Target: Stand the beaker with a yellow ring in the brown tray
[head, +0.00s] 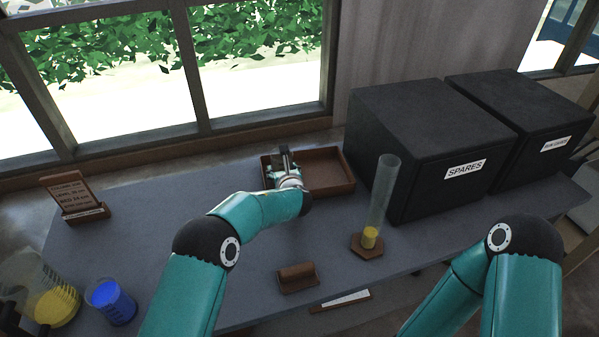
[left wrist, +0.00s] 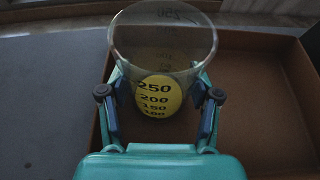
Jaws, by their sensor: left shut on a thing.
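My left gripper (head: 287,168) is over the left part of the brown tray (head: 338,187) at the back of the table. In the left wrist view, its fingers (left wrist: 160,112) are shut on a clear beaker (left wrist: 163,45) from both sides. The beaker has a round glass rim, dark graduation numbers and a yellow patch showing at its lower part. The tray's wall and bare floor (left wrist: 262,110) show around and to the right of it. I cannot tell whether the beaker's base touches the tray floor. In the head view my gripper mostly hides the beaker. My right gripper is out of view.
A tall cylinder (head: 384,190) with yellow at its foot stands right of the tray, near black boxes (head: 430,130). A brown block (head: 297,278) lies in front. Blue (head: 110,302) and yellow (head: 57,305) vessels and a sign (head: 75,196) stand left. The table's middle-left is clear.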

